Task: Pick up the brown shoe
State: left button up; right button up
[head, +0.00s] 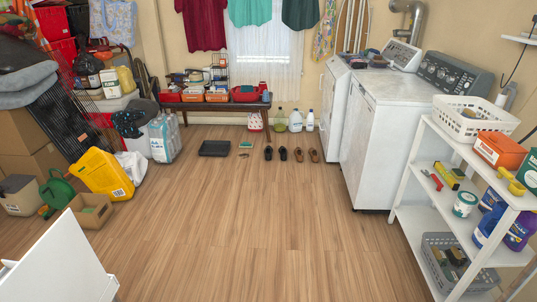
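A pair of brown shoes stands on the wood floor in the head view, one brown shoe (299,155) beside another brown shoe (314,155). They are near the back wall, just left of the white washing machine. A black pair, with one black shoe (268,153) and another (283,154), stands to their left. Neither of my grippers shows in the head view.
The wood floor (240,230) is open in front of the shoes. A washer (385,140) and a white shelf rack (425,220) stand right. A bench (225,107) and bottles (296,121) are behind. A yellow container (103,173) lies left. A white panel (60,270) fills the lower left.

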aim_at(299, 152)
jog(key=i, duration=3.6)
jog(key=l+z, duration=0.05)
jog(key=l, duration=0.15)
